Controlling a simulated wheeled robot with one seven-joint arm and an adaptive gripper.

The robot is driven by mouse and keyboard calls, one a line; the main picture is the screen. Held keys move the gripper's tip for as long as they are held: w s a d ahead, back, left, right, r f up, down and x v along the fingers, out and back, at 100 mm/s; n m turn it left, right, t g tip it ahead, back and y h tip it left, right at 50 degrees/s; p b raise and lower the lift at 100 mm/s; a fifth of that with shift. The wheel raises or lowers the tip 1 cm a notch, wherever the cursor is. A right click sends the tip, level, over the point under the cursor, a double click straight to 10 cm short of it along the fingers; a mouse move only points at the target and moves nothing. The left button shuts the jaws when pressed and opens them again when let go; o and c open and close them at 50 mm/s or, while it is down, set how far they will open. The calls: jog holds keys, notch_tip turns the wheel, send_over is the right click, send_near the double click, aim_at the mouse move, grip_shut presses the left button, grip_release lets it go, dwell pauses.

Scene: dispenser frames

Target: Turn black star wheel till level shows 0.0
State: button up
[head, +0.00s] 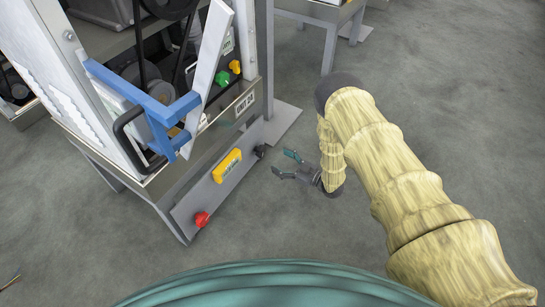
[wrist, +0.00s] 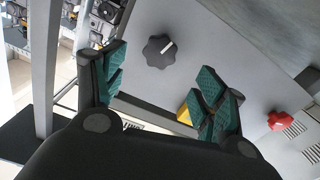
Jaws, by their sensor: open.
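The black star wheel (wrist: 159,51) is on the grey lower panel of the dispenser frame, with a white mark on its face. In the head view the black wheel (head: 261,151) shows small at the panel's right end. My gripper (head: 283,163) is open and empty, just right of the wheel and apart from it. In the wrist view its teal-padded fingers (wrist: 160,85) are spread, with the wheel beyond and between them, toward the top. The yellow level display (head: 228,165) is left of the wheel; its reading is too small to make out.
A red knob (head: 201,219) is at the panel's left end, and also shows in the wrist view (wrist: 281,121). Above are a blue bracket (head: 150,105), a green knob (head: 222,78) and a yellow knob (head: 235,66). Grey floor right of the panel is clear.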

jog(key=shift+v, duration=1.2)
jog(key=shift+d, duration=0.1)
